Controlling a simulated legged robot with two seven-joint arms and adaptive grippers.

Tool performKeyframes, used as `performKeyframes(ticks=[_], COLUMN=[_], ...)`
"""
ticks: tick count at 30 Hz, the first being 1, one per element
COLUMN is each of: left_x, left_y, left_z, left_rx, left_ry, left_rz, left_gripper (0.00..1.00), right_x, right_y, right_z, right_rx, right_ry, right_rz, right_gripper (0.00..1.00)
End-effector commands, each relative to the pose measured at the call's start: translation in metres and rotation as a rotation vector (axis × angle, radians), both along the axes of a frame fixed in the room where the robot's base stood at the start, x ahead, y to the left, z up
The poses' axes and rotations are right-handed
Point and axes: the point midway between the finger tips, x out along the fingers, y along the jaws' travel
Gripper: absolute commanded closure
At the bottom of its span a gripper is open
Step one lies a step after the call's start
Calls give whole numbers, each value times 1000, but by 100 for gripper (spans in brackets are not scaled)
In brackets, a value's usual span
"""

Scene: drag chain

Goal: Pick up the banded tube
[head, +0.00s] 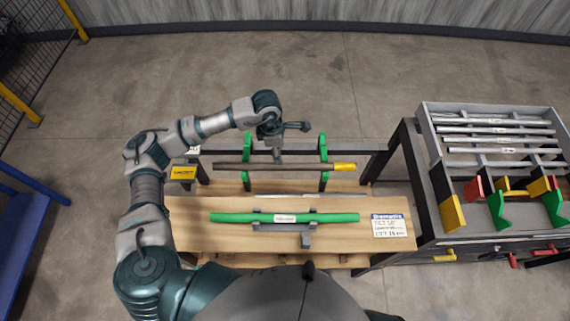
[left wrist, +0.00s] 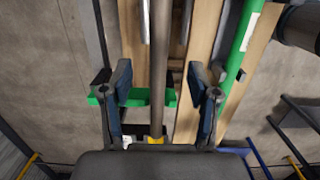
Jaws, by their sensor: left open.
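The banded tube (head: 235,167) is a brown tube with a yellow band near its right end. It lies level across two green brackets at the back of the wooden bench. My left gripper (head: 277,156) is over the tube, a little left of its middle, pointing down. In the left wrist view the gripper (left wrist: 158,68) is open, its fingers on either side of the tube (left wrist: 158,40). How far the fingertips are above the tube, I cannot tell. My right gripper is not in view.
A green tube (head: 235,217) with a white label lies on a grey holder nearer me. A yellow box (head: 183,173) is at the left. A rack (head: 432,135) holding several grey tubes stands to the right.

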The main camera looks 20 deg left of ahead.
Motion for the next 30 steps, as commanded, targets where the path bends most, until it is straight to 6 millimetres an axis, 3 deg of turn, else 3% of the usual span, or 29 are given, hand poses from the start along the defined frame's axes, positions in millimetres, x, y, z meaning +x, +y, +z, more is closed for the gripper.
performKeyframes(ticks=[3,11,19,28,29,30], left_x=[1,2,4,5,5,5], left_y=[-3,-7,-17,-18,-18,-18], left_z=[-23,-46,-84,-93,-93,-93], left_rx=[1,0,0,0,0,0], left_ry=[4,1,1,-1,-1,-1], left_rz=[2,0,3,1,1,1], left_gripper=[40,40,40,40,42,52], right_x=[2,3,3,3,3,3], right_y=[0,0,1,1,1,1], right_z=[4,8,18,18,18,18], right_rx=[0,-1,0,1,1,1], right_ry=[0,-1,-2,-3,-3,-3], right_rz=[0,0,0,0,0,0], right_gripper=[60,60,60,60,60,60])
